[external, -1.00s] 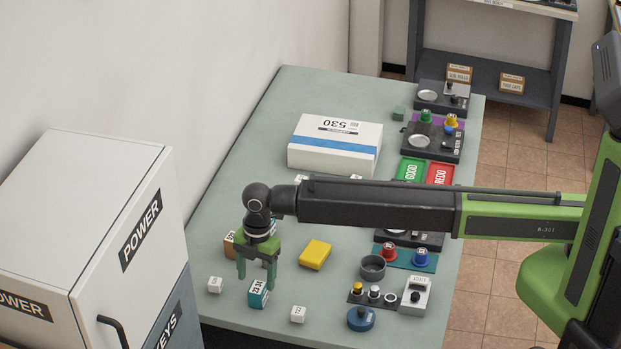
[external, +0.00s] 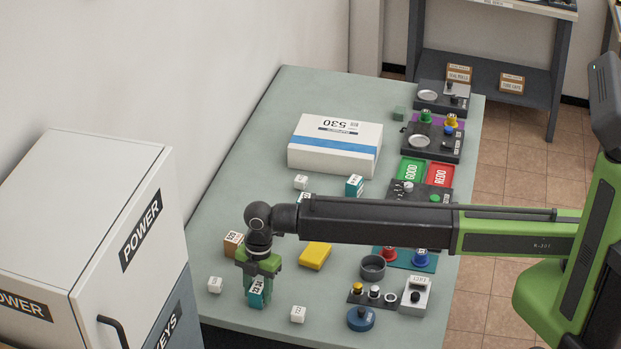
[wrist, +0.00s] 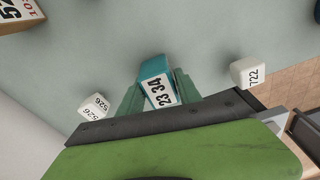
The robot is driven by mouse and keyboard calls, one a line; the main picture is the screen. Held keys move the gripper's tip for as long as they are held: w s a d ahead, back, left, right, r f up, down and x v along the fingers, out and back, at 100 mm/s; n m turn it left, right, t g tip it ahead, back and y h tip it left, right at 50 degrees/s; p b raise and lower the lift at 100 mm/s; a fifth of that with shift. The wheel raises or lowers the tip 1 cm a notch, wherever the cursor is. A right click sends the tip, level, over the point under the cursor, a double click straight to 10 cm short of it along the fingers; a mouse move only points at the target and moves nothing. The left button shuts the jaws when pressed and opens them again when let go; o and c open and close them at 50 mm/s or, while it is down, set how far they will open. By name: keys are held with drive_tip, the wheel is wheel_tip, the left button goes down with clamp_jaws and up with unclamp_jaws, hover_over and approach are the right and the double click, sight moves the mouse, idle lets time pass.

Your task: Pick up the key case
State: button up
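In the wrist view, the teal case (wrist: 157,82) sits between the two green fingers of my gripper (wrist: 157,95), one on each side. The right finger is very close to the case. I cannot tell whether both fingers press on it. The gripper hides the case's top in the external view. It appears still at table height.
Small white cubes stand left (external: 215,285) and right (external: 298,314) of my gripper. A brown box (external: 233,243) is close behind it, and a yellow block (external: 315,255) to the right. The grey cabinet (external: 120,225) stands at the left. Table space in front is mostly clear.

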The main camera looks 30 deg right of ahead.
sight(256, 291)
clamp_jaws()
drive_tip(key=shift+r+p, duration=0.55)
drive_tip(key=r+p, duration=0.4)
drive_tip(key=shift+w+d+r, duration=0.1)
drive_tip(key=shift+d, duration=0.1)
drive_tip(key=w+d+r+p, duration=0.4)
drive_tip(key=d+r+p, duration=0.1)
drive_tip(key=d, duration=0.5)
drive_tip(key=shift+w+d+r+p, duration=0.2)
drive_tip(key=shift+r+p, duration=0.15)
drive_tip(key=shift+p, duration=0.15)
